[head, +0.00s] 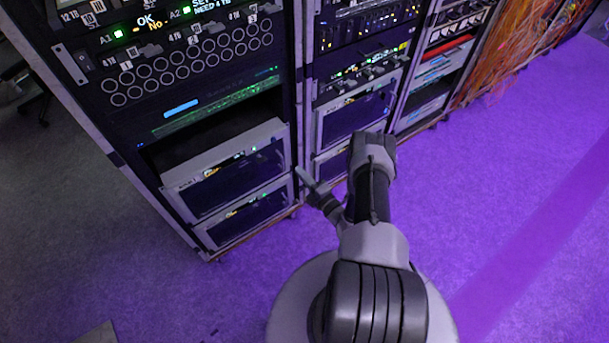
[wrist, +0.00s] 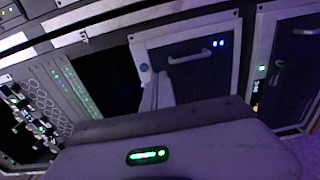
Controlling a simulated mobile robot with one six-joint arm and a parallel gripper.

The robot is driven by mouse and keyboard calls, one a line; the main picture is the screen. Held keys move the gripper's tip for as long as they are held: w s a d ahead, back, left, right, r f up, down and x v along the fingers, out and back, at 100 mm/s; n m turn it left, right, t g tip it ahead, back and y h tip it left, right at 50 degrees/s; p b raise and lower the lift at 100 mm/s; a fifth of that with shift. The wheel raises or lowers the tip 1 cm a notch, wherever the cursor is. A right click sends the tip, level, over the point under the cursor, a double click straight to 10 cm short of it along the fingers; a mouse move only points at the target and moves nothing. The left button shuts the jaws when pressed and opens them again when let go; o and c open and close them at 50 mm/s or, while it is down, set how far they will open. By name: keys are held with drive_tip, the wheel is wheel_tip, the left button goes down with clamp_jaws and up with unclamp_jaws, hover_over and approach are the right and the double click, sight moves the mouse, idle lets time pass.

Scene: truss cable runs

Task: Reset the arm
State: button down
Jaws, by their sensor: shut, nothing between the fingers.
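My arm rises from my round base at the lower middle of the head view and bends at a dark elbow near the racks. My gripper (head: 304,177) points up and left, in front of the front post between two racks. Its fingers look closed, with nothing seen between them. In the wrist view, the gripper's pale fingers (wrist: 158,92) stick up behind the grey wrist housing, which carries a green light. The fingers overlap the drawer unit (wrist: 190,62) behind them. I cannot tell the exact gap between them and the rack.
The left rack (head: 200,120) holds a panel of round ports (head: 180,72), labelled buttons and lit drawer units (head: 228,165). More racks (head: 365,60) stand beside it. Orange cables (head: 515,45) hang at the upper right. The purple-lit floor (head: 500,190) on the right is clear.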

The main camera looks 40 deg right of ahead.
drive_tip(key=w+a+r+n+g+y, duration=0.25)
drive_tip(key=a+r+n+y, duration=0.45)
drive_tip(key=r, duration=0.4)
drive_tip(key=w+a+r+n+g+y, duration=0.2)
drive_tip(key=w+a+r+n+y, duration=0.3)
drive_tip(key=r+n, duration=0.45)
drive_tip(key=s+a+r+n+g+y, duration=0.1)
drive_tip(key=s+a+r+n+g, duration=0.35)
drive_tip(key=a+r, duration=0.2)
drive_tip(key=s+a+r+n+g+y, duration=0.1)
drive_tip(key=s+a+r+n+g, duration=0.25)
drive_tip(key=a+r+n, duration=0.3)
drive_tip(key=s+a+r+n+g+h, duration=0.2)
drive_tip(key=s+r+n+h, duration=0.15)
drive_tip(key=s+n, duration=0.35)
drive_tip(key=s+a+r+n+g+h, duration=0.2)
drive_tip(key=s+a+r+n+h, duration=0.1)
drive_tip(key=s+r+n, duration=0.4)
drive_tip(key=s+d+r+n+t+h, duration=0.1)
drive_tip(key=s+d+n+t+h, duration=0.3)
drive_tip(key=s+n, duration=0.3)
drive_tip(key=shift+s+d+r+n+h, duration=0.3)
drive_tip(key=shift+s+d+n+h, duration=0.1)
drive_tip(key=shift+n+h, duration=0.3)
